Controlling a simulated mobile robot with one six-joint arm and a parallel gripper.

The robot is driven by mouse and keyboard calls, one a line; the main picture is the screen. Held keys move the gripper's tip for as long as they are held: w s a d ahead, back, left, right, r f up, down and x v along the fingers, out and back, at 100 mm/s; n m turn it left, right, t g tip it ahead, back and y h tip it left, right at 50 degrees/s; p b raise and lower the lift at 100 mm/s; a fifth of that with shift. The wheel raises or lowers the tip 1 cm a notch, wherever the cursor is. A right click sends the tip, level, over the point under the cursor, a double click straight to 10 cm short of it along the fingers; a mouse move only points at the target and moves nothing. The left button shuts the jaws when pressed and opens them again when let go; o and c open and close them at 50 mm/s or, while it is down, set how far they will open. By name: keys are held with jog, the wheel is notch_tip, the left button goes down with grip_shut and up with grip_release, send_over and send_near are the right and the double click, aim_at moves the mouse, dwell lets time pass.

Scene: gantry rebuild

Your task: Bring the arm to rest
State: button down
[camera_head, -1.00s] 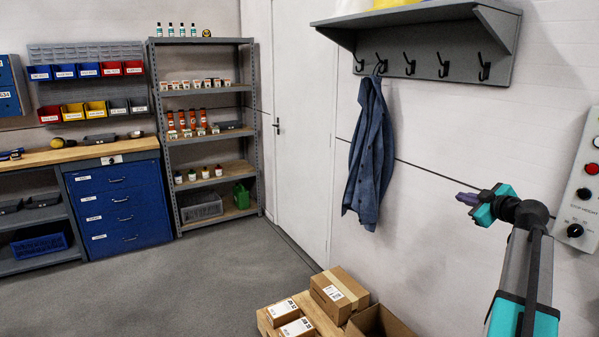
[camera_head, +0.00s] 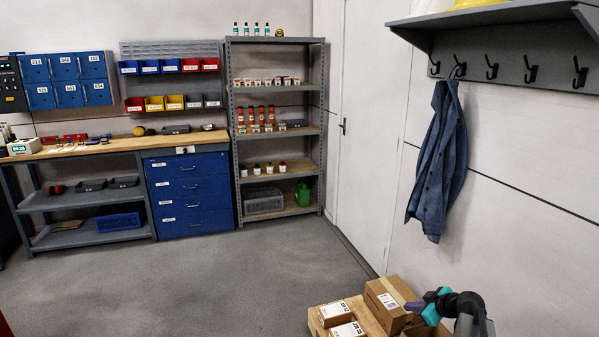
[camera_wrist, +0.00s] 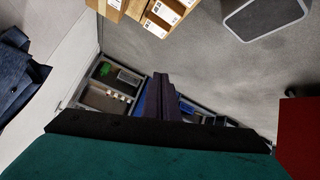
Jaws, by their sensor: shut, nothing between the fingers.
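My gripper (camera_head: 416,304) is at the lower right of the head view, with its purple fingers pointing left. It appears in front of the cardboard boxes (camera_head: 388,294); I cannot tell how far apart they are. In the wrist view my gripper's dark fingers (camera_wrist: 160,97) are together with nothing between them. My arm runs out of the bottom of the head view, so most of it is hidden.
Boxes lie on a wooden pallet (camera_head: 370,318). A blue jacket (camera_head: 437,165) hangs from the hook shelf (camera_head: 500,52) on the right wall. A grey shelf rack (camera_head: 275,130) and a workbench (camera_head: 110,147) stand at the back. The floor (camera_head: 200,285) between is clear.

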jog(key=s+a+f+g, duration=0.4)
jog(key=s+a+f, duration=0.7)
jog(key=a+f, duration=0.15)
jog(key=s+a+f+g, duration=0.4)
jog(key=s+a+f, duration=0.7)
jog(key=f, duration=0.3)
jog(key=s+a+f+m+g, duration=0.1)
jog(key=s+f, duration=0.1)
jog(key=s, duration=0.3)
jog(key=s+a+f+g+h, duration=0.1)
jog(key=s+f+g, duration=0.15)
jog(key=s, duration=0.35)
jog(key=s+a+f+m, duration=0.1)
jog(key=s+f, duration=0.1)
jog(key=s, duration=0.3)
jog(key=s+d+m+g+h, duration=0.3)
jog(key=s+d+m, duration=0.2)
jog(key=s, duration=0.4)
jog(key=shift+s+d+m, duration=0.3)
jog(key=shift+s+m, duration=0.1)
jog(key=shift+m, duration=0.5)
